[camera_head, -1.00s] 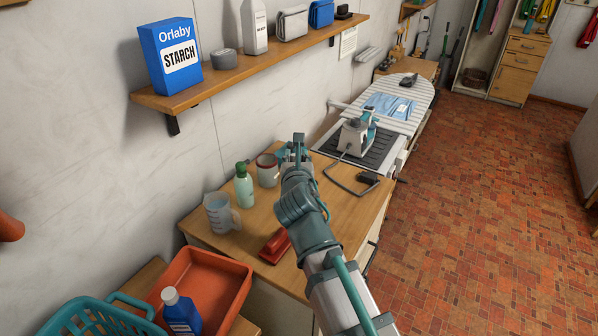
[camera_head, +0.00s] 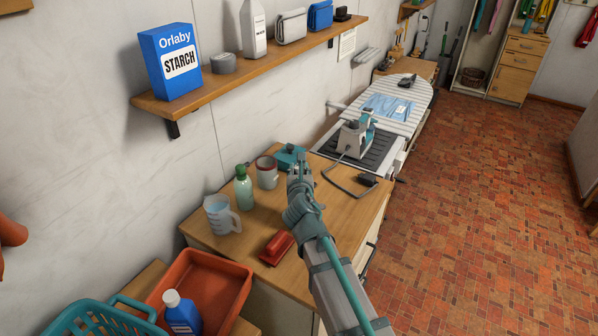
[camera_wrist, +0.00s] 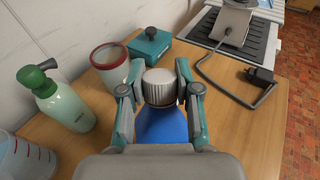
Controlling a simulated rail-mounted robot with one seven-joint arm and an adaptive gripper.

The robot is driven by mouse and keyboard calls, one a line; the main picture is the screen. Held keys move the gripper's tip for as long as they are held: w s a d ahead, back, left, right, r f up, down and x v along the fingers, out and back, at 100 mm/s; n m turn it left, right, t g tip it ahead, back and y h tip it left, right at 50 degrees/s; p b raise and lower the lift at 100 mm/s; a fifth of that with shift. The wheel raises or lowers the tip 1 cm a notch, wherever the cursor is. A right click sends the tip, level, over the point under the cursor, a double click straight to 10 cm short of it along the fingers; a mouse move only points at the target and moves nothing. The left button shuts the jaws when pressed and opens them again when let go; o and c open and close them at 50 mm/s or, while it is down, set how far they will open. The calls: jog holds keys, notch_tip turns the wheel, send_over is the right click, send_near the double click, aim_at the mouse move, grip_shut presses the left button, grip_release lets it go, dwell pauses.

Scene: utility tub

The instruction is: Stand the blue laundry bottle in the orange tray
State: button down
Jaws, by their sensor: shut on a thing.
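My gripper (camera_head: 298,170) is over the wooden counter, and in the wrist view (camera_wrist: 160,92) its two fingers are shut on the ribbed pale cap of a blue bottle (camera_wrist: 162,126). The bottle hangs below the fingers, its lower part hidden by the gripper; I cannot tell whether it touches the counter. In the head view my arm hides it. The orange tray (camera_head: 238,272) is at the lower left, far from my gripper. Another blue bottle (camera_head: 183,318) with a white cap stands at the tray's near left; I cannot tell whether it is inside.
On the counter are a measuring jug (camera_head: 220,214), a green spray bottle (camera_head: 243,188), a red-rimmed mug (camera_head: 266,172), a teal box (camera_wrist: 150,46) and a red brush-like item (camera_head: 277,248). An iron (camera_head: 354,138) with its cord is beyond. A teal basket (camera_head: 95,318) is beside the tray.

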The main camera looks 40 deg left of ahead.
jog(key=shift+f, duration=0.4)
jog(key=c, duration=0.8)
grip_release()
